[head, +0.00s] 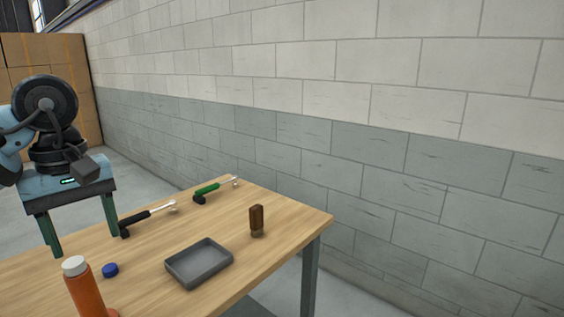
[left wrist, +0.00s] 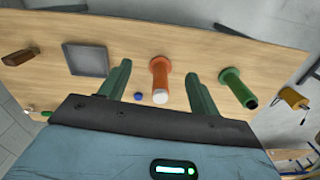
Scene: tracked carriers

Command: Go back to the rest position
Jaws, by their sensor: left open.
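My left gripper (head: 85,243) hangs at the left of the head view, above the table's left part, with its two green fingers spread apart and nothing between them. The same gripper (left wrist: 158,72) shows in the left wrist view, its fingers pointing toward the table. An orange bottle with a white cap (head: 85,290) stands on the table; in the wrist view the orange bottle (left wrist: 160,75) appears between the fingers, apart from them. My right gripper is in neither view.
The wooden table (head: 285,225) holds a grey tray (head: 199,265), a blue cap (head: 110,270), a brown-handled item (head: 257,220), a black-handled tool (head: 145,214) and a green-handled tool (head: 212,188). The wrist view adds a green bottle (left wrist: 237,88) and a yellow object (left wrist: 293,98). A block wall (head: 400,150) stands behind.

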